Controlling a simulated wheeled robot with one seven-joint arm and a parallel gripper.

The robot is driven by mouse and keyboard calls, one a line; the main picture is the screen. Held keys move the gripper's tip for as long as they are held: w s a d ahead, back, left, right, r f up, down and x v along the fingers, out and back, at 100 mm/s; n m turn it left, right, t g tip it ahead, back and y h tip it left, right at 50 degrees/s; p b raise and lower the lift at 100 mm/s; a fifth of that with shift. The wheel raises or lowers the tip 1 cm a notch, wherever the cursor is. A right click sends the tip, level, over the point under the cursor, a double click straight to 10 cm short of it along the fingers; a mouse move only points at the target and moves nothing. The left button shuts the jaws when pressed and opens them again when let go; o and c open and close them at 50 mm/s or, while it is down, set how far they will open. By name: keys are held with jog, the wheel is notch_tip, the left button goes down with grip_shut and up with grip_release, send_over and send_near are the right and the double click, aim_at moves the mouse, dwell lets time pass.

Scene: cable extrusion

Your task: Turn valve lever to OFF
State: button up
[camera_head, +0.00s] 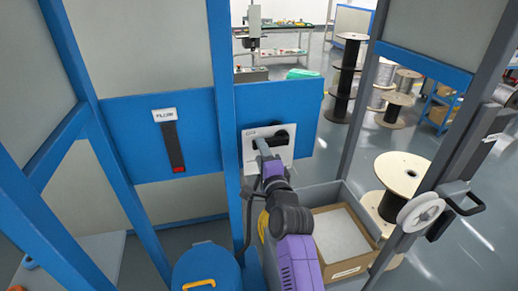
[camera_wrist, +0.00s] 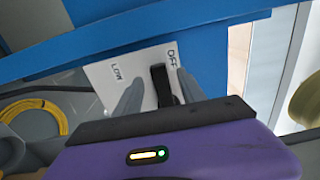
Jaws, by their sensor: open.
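The white valve plate (camera_head: 283,156) is on a blue panel in front of me; it also shows in the wrist view (camera_wrist: 98,76) with the labels LOW and OFF. The black valve lever (camera_wrist: 160,84) stands out near the OFF label in the wrist view. In the head view the lever (camera_head: 282,134) is partly hidden by my arm. My gripper (camera_wrist: 159,76) is open, with one grey finger on each side of the lever. I cannot tell whether either finger touches it. The lever's base is hidden behind my gripper body.
A second panel with a black strap-like handle (camera_head: 173,145) is to the left. Blue uprights (camera_head: 226,110) frame the panels. A cardboard box (camera_head: 345,268) lies below right, and a blue drum (camera_head: 206,268) below left. A yellow cable coil (camera_wrist: 36,117) shows at left.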

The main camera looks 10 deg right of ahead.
jog(key=s, duration=0.4)
jog(key=shift+s, duration=0.25)
jog(key=s+d+r+n+t+y, duration=0.1)
jog(key=s+r+n+t, duration=0.1)
jog(key=s+n, duration=0.35)
jog(key=s+d+r+n+t+y, duration=0.1)
jog(key=s+r+n, duration=0.2)
jog(key=s+n, duration=0.3)
jog(key=s+f+n+g, duration=0.2)
jog(key=s+f, duration=0.2)
jog(key=s, duration=0.9)
jog(key=s+d+f+n+g+h, duration=0.1)
jog(key=s+f, duration=0.3)
jog(key=s, duration=1)
jog(key=s+d+f+n+g+h+b, duration=0.1)
jog(key=s+f+n+g, duration=0.2)
jog(key=s, duration=1)
jog(key=shift+s+f+n, duration=0.25)
jog(key=shift+f+n, duration=0.1)
jog(key=shift+f, duration=0.2)
